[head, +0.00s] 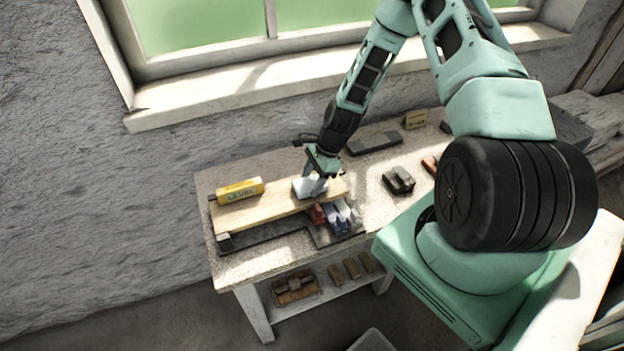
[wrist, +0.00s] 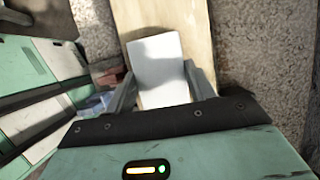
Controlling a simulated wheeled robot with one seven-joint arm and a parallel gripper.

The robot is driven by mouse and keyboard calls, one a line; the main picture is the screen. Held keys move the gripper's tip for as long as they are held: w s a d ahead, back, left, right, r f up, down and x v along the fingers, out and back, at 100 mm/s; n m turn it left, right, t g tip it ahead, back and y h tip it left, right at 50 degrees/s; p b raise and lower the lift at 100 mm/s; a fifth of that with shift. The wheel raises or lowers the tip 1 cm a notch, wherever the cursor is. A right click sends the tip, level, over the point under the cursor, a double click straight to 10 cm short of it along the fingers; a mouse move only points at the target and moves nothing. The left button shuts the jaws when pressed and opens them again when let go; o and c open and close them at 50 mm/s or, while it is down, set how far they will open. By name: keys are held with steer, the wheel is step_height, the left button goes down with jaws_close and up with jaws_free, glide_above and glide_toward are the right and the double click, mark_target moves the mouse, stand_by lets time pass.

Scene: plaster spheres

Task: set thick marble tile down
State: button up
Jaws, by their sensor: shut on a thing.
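The thick marble tile (wrist: 160,72) is a pale, nearly white block between my fingers in the wrist view. My gripper (head: 313,190) is shut on it, with one finger along each side. In the head view the tile (head: 304,187) shows at my fingertips, over the right part of a light wooden board (head: 265,207). The board also runs behind the tile in the wrist view (wrist: 188,22). I cannot tell whether the tile touches the board, and its underside is hidden.
A yellow level-like block (head: 240,191) lies at the board's left back. Red and blue-grey pieces (head: 340,217) stand close in front of the board's right end. A dark block (head: 398,180) and a dark flat slab (head: 374,143) lie further right. The speckled tabletop (head: 365,190) has free room between them.

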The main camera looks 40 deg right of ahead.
steer(key=shift+f+b, duration=0.35)
steer(key=shift+f, duration=0.15)
steer(key=o, duration=1.3)
steer(key=shift+c, duration=0.2)
steer(key=shift+r+p, duration=1.6)
steer(key=shift+r, duration=0.45)
